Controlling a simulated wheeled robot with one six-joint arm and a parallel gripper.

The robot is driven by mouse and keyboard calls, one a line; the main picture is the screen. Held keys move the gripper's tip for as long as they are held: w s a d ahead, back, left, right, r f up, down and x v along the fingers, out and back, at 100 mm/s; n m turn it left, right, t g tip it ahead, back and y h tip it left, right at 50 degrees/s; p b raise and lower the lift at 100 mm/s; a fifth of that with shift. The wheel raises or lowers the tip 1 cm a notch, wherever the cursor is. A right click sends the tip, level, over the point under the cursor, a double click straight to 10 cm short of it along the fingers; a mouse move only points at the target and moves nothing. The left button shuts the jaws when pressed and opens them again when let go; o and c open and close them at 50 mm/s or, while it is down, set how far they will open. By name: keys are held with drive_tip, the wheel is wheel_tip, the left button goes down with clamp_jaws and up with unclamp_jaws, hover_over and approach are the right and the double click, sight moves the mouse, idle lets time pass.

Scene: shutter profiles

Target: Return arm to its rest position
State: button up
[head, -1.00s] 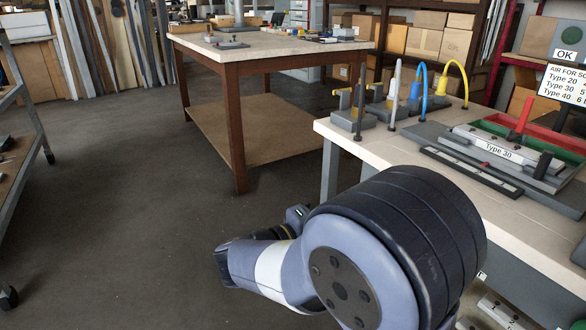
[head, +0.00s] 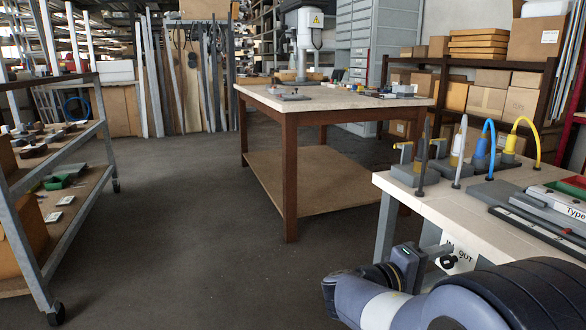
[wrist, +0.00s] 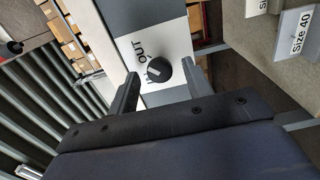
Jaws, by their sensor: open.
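My arm (head: 365,300) is folded low at the bottom right of the head view, beside the near corner of the right workbench. My gripper (wrist: 162,78) shows in the wrist view with its two dark fingers apart. Nothing is held between them. Beyond the fingers is a white panel with a black knob (wrist: 158,70) and the word OUT. I cannot tell the distance from the fingers to the knob. In the head view the panel's knob (head: 450,262) shows below the bench edge, close to my arm.
The right workbench (head: 405,185) holds fixtures with blue and yellow hoses. A wooden table (head: 300,105) stands at the centre, and a wheeled shelf cart (head: 108,150) at the left. The floor (head: 180,240) between them is clear. A sign marked Size 40 (wrist: 300,32) shows in the wrist view.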

drive_tip(key=p+v, duration=0.3)
drive_tip(key=v, duration=0.8)
drive_tip(key=b+x, duration=0.3)
drive_tip(key=x, duration=0.8)
drive_tip(key=shift+d, duration=0.15)
drive_tip(key=shift+r+n+p, duration=0.25)
drive_tip(key=shift+n+p, duration=0.05)
drive_tip(key=shift+p, duration=0.35)
drive_tip(key=shift+a+n+p, duration=0.2)
drive_tip(key=shift+n+p, duration=0.1)
drive_tip(key=shift+p, duration=0.2)
drive_tip(key=n+p, duration=0.3)
drive_tip(key=p, duration=0.2)
drive_tip(key=shift+n, duration=0.3)
drive_tip(key=n+p, duration=0.3)
drive_tip(key=p, duration=0.2)
drive_tip(key=shift+n, duration=0.4)
drive_tip(key=n+p, duration=0.6)
drive_tip(key=p, duration=0.1)
drive_tip(key=shift+f+n+p, duration=0.1)
drive_tip(key=shift+n+p, duration=0.2)
drive_tip(key=shift+f+n+p, duration=0.2)
drive_tip(key=shift+n+p, duration=1)
drive_tip(key=shift+n, duration=0.2)
